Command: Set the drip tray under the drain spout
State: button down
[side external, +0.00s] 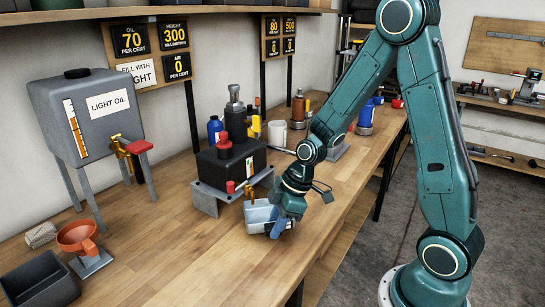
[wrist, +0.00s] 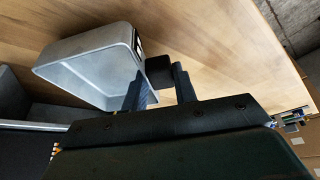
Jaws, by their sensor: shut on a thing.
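The drip tray (side external: 257,214) is a small grey metal open box, and it looks empty. My gripper (side external: 279,222) is shut on its right-hand wall. In the wrist view the tray (wrist: 85,62) lies left of my gripper (wrist: 148,82), with the rim between the fingers. The tray is low over the bench, in front of the black unit's stand; I cannot tell whether it touches the wood. A small brass spout (side external: 249,190) shows on the front of the black unit (side external: 231,163), just above the tray's back left part in the side view.
The grey stand (side external: 205,197) of the black unit is close behind the tray. A light oil tank (side external: 88,115) with a brass tap stands at left, near an orange funnel (side external: 79,237) and a black bin (side external: 38,280). Bottles crowd behind. The bench front (side external: 200,265) is clear.

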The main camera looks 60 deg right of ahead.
jog(key=shift+w+a, duration=0.25)
jog(key=shift+w, duration=0.05)
jog(key=shift+w+a, duration=1.15)
jog(key=shift+a, duration=0.05)
jog(key=shift+f, duration=0.75)
jog(key=c, duration=1.1)
grip_release()
jog(key=shift+f, duration=0.1)
